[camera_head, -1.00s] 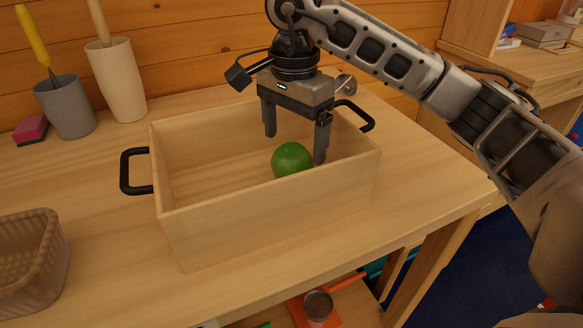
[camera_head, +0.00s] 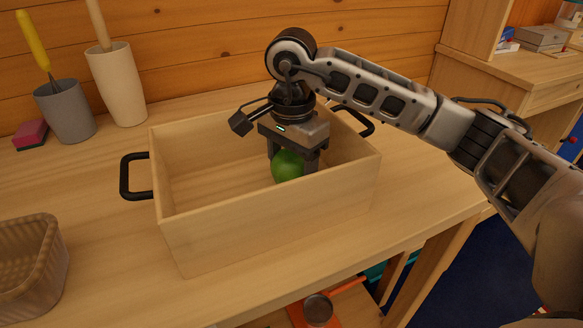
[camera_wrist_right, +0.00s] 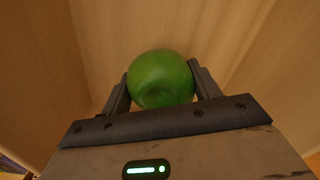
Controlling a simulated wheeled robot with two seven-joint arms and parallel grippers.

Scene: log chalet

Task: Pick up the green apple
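The green apple (camera_head: 287,167) is inside the open wooden box (camera_head: 270,232), near its front wall, which hides the apple's lower part in the head view. My right gripper (camera_head: 292,164) points down into the box with its fingers on both sides of the apple. In the right wrist view the apple (camera_wrist_right: 161,80) sits between the two fingertips (camera_wrist_right: 159,72), which appear to touch its sides. The gripper is shut on it. I cannot tell whether the apple touches the box floor. My left gripper is not in view.
The box has black handles (camera_head: 124,177) at its ends, and its walls stand close around my gripper. A woven basket (camera_head: 30,262) is at the left. A grey cup (camera_head: 66,112), a beige vase (camera_head: 118,85) and a pink sponge (camera_head: 30,134) stand at the back left.

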